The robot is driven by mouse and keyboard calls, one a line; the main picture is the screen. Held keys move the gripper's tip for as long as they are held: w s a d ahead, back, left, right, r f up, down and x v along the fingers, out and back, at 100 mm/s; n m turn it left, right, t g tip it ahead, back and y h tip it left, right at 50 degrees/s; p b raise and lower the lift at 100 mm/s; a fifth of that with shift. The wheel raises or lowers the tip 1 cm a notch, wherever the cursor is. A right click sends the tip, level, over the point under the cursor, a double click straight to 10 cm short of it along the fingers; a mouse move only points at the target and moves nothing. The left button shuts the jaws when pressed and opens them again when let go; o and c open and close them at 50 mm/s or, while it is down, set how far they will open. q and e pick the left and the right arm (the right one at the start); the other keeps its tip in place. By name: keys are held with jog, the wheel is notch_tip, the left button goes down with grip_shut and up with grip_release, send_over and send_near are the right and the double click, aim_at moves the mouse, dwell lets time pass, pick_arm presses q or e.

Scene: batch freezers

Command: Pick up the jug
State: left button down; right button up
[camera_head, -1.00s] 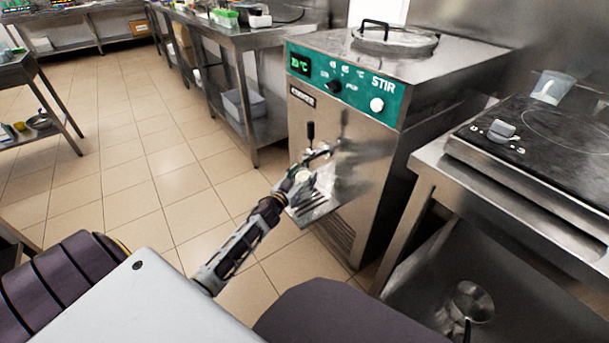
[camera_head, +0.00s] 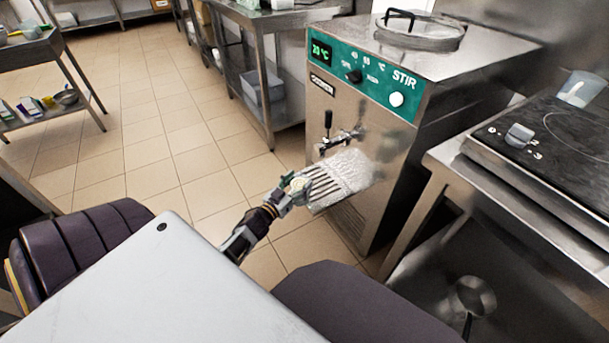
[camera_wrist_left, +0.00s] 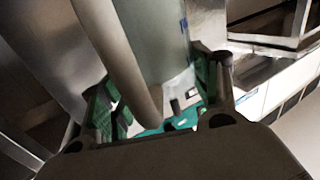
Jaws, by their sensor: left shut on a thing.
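The jug is see-through. In the left wrist view its body (camera_wrist_left: 155,40) and a thick pale bar that looks like its handle (camera_wrist_left: 120,60) fill the space between my fingers. In the head view it seems to be the whitish, blurred patch (camera_head: 347,170) over the slatted drip tray; its outline is hard to make out. My left gripper (camera_head: 298,184) is shut on it, at the near left side of the patch. Whether the jug touches the tray cannot be told. My right gripper is not in view.
The batch freezer (camera_head: 375,120) stands just beyond, with a tap (camera_head: 335,142) above the tray. A cooktop (camera_head: 550,140) with a clear container (camera_head: 582,88) is at the right. Tiled floor (camera_head: 150,150) is open at the left.

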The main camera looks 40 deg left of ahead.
aim_at(293, 187)
pick_arm(q)
jog(key=shift+s+r, duration=0.1)
jog(key=shift+s, duration=1)
jog(key=shift+s+p, duration=0.4)
jog(key=shift+s, duration=0.6)
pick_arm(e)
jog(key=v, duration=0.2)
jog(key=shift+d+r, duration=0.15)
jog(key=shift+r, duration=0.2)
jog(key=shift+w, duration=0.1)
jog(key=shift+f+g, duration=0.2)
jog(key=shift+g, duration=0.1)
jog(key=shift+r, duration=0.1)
